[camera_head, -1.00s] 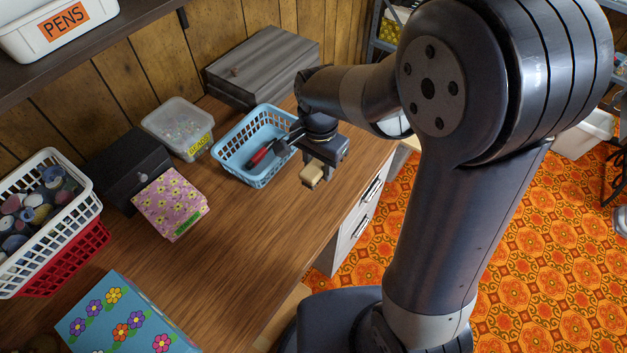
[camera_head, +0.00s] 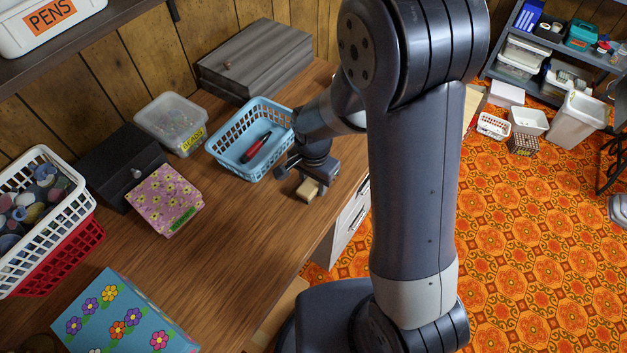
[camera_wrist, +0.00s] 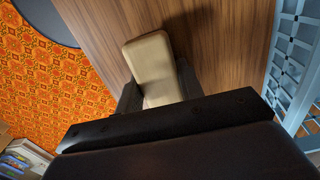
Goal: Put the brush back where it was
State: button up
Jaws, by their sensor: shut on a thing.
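The brush shows as a tan, rounded block (camera_head: 308,188) at my gripper; no bristles can be made out. My gripper (camera_head: 315,187) is shut on it, near the front right edge of the wooden table, just right of the light blue basket. In the wrist view, the brush (camera_wrist: 153,62) sits between the two dark fingers of my gripper (camera_wrist: 158,92), with the tabletop behind it. I cannot tell whether the brush touches the table.
The light blue basket (camera_head: 231,165) holds a red-handled tool (camera_head: 257,148). A clear lidded box (camera_head: 171,122), a grey wooden box (camera_head: 256,60), a black box (camera_head: 118,167) and a flowered pink box (camera_head: 165,199) stand around it. The table's middle front (camera_head: 225,245) is clear.

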jog(key=shift+f, duration=0.1)
jog(key=o, duration=1)
jog(key=shift+c, duration=0.2)
notch_tip(320, 180, up, 12)
jog(key=shift+p, duration=0.45)
notch_tip(320, 180, down, 13)
jog(key=shift+r+b, duration=0.15)
jog(key=shift+b, duration=0.6)
jog(key=shift+w+r+p, duration=0.1)
jog(key=shift+r+p, duration=0.25)
jog(key=shift+r, duration=1.1)
